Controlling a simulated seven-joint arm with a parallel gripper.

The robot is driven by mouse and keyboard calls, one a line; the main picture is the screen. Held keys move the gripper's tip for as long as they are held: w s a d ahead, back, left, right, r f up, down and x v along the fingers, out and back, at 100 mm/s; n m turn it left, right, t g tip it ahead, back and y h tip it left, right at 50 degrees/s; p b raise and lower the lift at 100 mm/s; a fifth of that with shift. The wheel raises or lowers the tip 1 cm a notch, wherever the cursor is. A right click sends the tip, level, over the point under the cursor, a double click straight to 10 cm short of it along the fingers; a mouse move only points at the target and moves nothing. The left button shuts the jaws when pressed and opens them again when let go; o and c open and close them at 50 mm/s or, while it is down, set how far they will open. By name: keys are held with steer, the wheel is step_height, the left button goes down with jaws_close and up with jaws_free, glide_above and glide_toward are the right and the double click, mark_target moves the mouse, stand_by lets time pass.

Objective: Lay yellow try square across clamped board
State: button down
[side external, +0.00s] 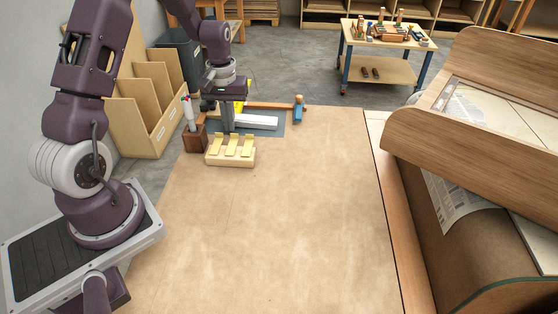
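My gripper (228,128) points down at the far end of the workbench, just behind a pale slotted wooden block (230,157). The gap between its fingers is too small to make out, so I cannot tell whether it is open or shut. Patches of yellow (239,106) show right beside and behind the gripper. They may be the try square, but its shape is mostly hidden. A pale, whitish board (257,123) lies right of the gripper on a grey mat (272,131). Behind it runs a reddish-brown bar (272,105), with a blue piece (298,114) at its right end.
A dark wooden holder (195,140) with a white-bodied tool stands left of the gripper. The near and middle benchtop (270,220) is clear. A large curved wooden piece (480,90) rises along the right. A tool trolley (385,70) stands behind, apart from the bench.

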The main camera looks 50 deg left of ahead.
steer(key=shift+f, duration=0.7)
steer(key=shift+r, duration=0.4)
steer(key=shift+w+a, duration=0.4)
steer(key=shift+a, duration=0.05)
stand_by(0.5)
steer(key=shift+s+d, duration=0.1)
steer(key=shift+s+d+r, duration=0.1)
steer(key=shift+s+d, duration=0.2)
steer(key=shift+d, duration=0.05)
step_height(320, 180, up, 7)
stand_by(0.4)
